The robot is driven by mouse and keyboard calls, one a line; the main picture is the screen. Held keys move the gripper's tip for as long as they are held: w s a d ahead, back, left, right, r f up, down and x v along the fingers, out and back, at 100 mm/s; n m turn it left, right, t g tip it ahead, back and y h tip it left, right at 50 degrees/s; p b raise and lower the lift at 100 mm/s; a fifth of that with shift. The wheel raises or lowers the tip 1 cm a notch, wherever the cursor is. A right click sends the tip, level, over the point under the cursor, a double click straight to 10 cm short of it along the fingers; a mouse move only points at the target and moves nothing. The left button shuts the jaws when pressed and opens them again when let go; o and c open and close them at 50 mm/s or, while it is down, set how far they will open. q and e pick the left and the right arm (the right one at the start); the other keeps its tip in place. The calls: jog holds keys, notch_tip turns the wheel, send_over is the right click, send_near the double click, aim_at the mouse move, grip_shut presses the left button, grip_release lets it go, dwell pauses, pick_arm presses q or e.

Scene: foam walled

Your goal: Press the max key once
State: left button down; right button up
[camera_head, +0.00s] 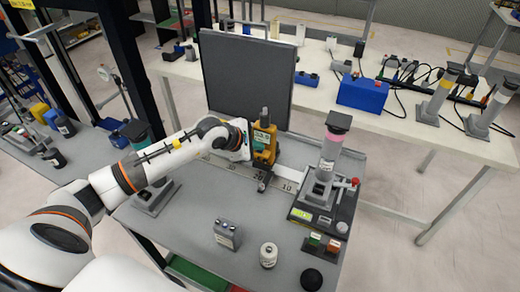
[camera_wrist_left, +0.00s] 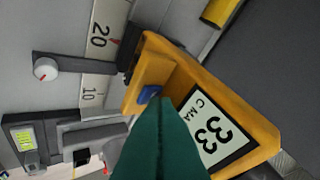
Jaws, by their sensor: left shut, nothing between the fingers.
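The yellow-orange handheld device (camera_head: 264,147) stands on the grey table in the head view, in front of a dark upright panel. In the left wrist view the device (camera_wrist_left: 262,139) fills the right and middle, tilted in the picture, with a display (camera_wrist_left: 212,130) showing large digits. A blue key (camera_wrist_left: 150,94) sits on its face; no label on it is readable. My left gripper (camera_wrist_left: 158,102) has its green fingers shut and empty, with the tips right by the blue key and covering part of the face. I cannot tell whether they touch. The right gripper is not in view.
A dark panel (camera_head: 247,75) rises behind the device. A ruler rail (camera_wrist_left: 97,60) with a knob (camera_wrist_left: 45,69) lies beside it. A test stand (camera_head: 326,165) is to the right. A grey box (camera_head: 227,236), white bottle (camera_head: 268,255) and black dome (camera_head: 312,280) stand nearer the front.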

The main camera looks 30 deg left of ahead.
pick_arm(q)
jog(key=shift+r, duration=0.7)
jog(key=shift+r+p, duration=1.4)
jog(key=shift+r, duration=1.15)
jog(key=shift+f, duration=0.1)
